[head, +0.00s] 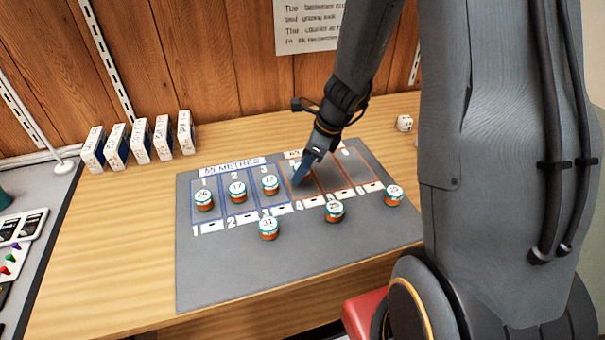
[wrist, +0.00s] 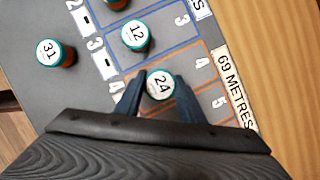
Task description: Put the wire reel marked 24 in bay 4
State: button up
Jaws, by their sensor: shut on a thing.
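The wire reel marked 24 (wrist: 160,84) shows its white top and teal rim between my fingers in the wrist view. My gripper (head: 302,175) is shut on it. The reel is over or on bay 4 (wrist: 187,72), the first orange-outlined bay beside the blue ones. I cannot tell whether it touches the mat. In the head view my fingers point down at the same bay and hide the reel.
The reel marked 12 (wrist: 134,35) stands close by in bay 3. Reels 26 (head: 203,200) and 17 (head: 237,191) fill bays 1 and 2. Reel 31 (wrist: 50,52) and two others (head: 334,211) (head: 393,195) stand along the front of the grey mat (head: 215,280). Bays 5 and 6 look empty.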

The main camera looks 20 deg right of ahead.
jog(key=shift+f, duration=1.05)
jog(key=shift+f, duration=0.1)
jog(key=o, duration=1)
jog(key=v, duration=1.2)
jog(key=shift+s+a+f+n+g+h+p, duration=0.25)
jog(key=shift+s+a+n+h, duration=0.4)
jog(key=shift+s+n, duration=2.65)
jog(key=shift+s+a+r+n+g+h, duration=0.1)
jog(key=shift+s+a+n+g+h, duration=0.4)
jog(key=shift+s+n, duration=2.85)
jog(key=shift+s+a+f+n+g+h+p, duration=0.15)
jog(key=shift+s+a+n+h, duration=0.6)
jog(key=shift+n, duration=5.1)
